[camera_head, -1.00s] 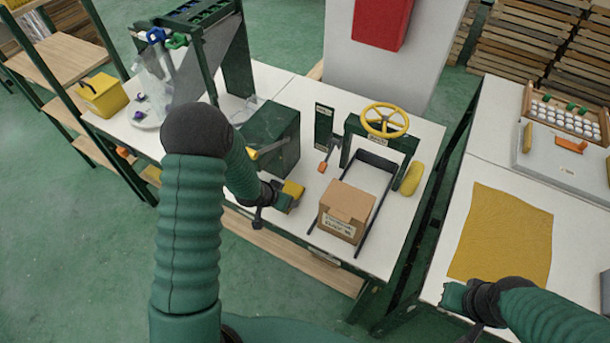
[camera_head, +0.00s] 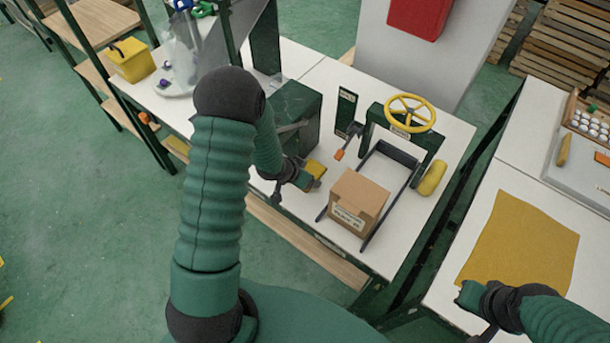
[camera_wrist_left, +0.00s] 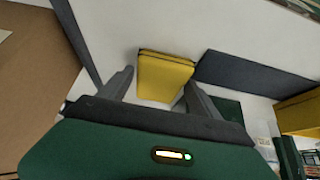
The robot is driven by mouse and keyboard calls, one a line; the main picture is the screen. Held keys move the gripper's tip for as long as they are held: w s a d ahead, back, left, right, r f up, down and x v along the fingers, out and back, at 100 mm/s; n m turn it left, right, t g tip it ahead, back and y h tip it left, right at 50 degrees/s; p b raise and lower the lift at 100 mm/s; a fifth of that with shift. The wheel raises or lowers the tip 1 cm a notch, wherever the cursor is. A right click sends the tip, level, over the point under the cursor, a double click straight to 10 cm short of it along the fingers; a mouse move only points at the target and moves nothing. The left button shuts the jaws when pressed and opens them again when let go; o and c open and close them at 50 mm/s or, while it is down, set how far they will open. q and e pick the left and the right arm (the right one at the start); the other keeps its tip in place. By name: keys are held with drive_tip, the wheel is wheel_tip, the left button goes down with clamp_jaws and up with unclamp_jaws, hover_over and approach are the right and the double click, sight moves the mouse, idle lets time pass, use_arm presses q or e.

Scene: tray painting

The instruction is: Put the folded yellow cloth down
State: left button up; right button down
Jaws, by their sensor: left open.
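The folded yellow cloth (camera_head: 316,169) is a small block at the front edge of the white table, left of the cardboard box. My left gripper (camera_head: 304,179) is right at it. In the left wrist view the cloth (camera_wrist_left: 165,76) seems to lie on the white surface, between and beyond the fingertips of my open left gripper (camera_wrist_left: 160,90), with gaps at both sides. My right gripper (camera_head: 468,296) is over the right table, beside the flat yellow sheet; its jaws are too small to judge.
The cardboard box (camera_head: 357,201) stands between dark rails in front of a yellow handwheel (camera_head: 411,113). A dark green box (camera_head: 293,115) stands behind my left gripper. A yellow roll (camera_head: 433,178) lies at the right. A flat yellow sheet (camera_head: 520,240) covers part of the right table.

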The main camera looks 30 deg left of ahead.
use_arm(q)
drive_tip(key=shift+a, duration=0.1)
idle(0.5)
drive_tip(key=shift+r, duration=0.15)
drive_tip(key=s, duration=0.8)
drive_tip(key=s+a+r+b, duration=0.1)
drive_tip(key=s, duration=0.3)
drive_tip(key=shift+s, duration=0.15)
drive_tip(key=shift+g+y, duration=0.5)
drive_tip(key=shift+y, duration=0.1)
drive_tip(key=r, duration=0.1)
drive_tip(key=w+d+r, duration=0.1)
drive_tip(key=r, duration=0.2)
drive_tip(key=shift+w+d+r, duration=0.1)
drive_tip(key=shift+w+d, duration=0.1)
drive_tip(key=s+d+r+n+g, duration=0.1)
drive_tip(key=s+d+r+g, duration=0.1)
drive_tip(key=s+d+r, duration=0.3)
drive_tip(key=d+r, duration=0.3)
drive_tip(key=d, duration=0.2)
drive_tip(key=shift+d+g+h, duration=0.3)
drive_tip(key=shift+d+g, duration=0.05)
drive_tip(key=shift+g, duration=0.05)
drive_tip(key=shift+d+r, duration=0.1)
drive_tip(key=shift+r, duration=0.05)
